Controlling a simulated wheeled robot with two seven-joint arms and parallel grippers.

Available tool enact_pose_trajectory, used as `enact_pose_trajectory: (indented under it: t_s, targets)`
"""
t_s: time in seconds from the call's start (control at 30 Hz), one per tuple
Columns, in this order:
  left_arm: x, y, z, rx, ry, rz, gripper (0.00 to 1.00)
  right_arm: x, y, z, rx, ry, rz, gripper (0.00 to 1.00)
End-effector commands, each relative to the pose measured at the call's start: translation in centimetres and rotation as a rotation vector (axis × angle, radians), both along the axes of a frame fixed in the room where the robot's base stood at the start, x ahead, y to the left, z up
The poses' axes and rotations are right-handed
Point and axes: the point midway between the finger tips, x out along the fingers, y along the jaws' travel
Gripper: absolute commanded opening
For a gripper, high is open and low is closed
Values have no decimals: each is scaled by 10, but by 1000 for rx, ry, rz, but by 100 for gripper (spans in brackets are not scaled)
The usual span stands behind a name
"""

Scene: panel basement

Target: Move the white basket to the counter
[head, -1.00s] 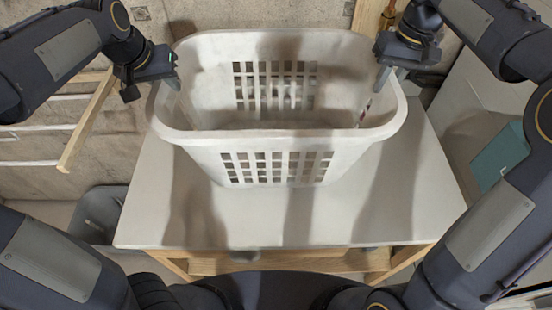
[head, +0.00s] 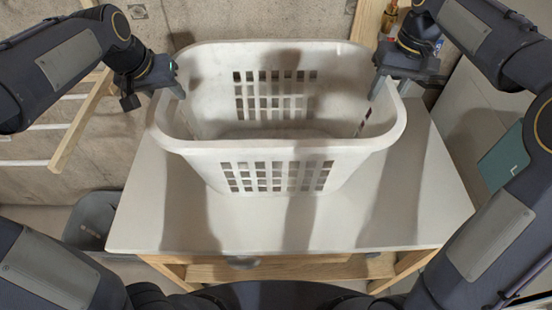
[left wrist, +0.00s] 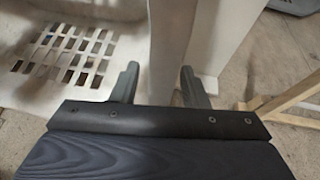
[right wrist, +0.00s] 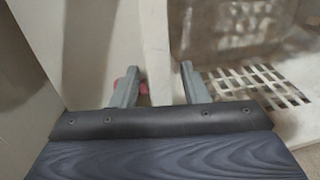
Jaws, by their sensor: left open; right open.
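The white basket (head: 270,158), a slotted plastic laundry basket, stands upright on the white tabletop (head: 150,220). My left gripper (head: 178,92) is at the basket's left rim, pointing down. In the left wrist view its fingers (left wrist: 160,84) are apart, with the white basket wall (left wrist: 170,45) between them. My right gripper (head: 376,88) is at the right rim. In the right wrist view its fingers (right wrist: 160,86) are apart, with the basket's rim (right wrist: 156,45) between them. I cannot tell whether the fingers touch the plastic. Which surface is the counter is unclear.
A grey bin (head: 90,218) stands on the floor left of the table. A wooden bar (head: 80,125) and white rails are at the left wall. A teal box (head: 503,158) is at the right, partly behind my arm. Small bottles (head: 390,15) stand behind the basket.

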Motion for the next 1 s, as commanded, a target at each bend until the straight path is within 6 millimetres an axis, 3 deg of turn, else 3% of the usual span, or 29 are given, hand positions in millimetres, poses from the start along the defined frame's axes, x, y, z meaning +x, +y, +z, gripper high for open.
enact_pose_trajectory:
  t_s: [0.6, 0.83, 1.0]
  targets:
    - [-40, 13, 98, -1, -4, 0, 41, 0, 0, 0, 1, 0, 0, 41]
    - [-45, 15, 108, 1, -1, 1, 41, 1, -1, 8, 1, -3, 1, 41]
    - [-45, 15, 108, 1, -1, 1, 41, 1, -5, 37, 1, -6, -1, 41]
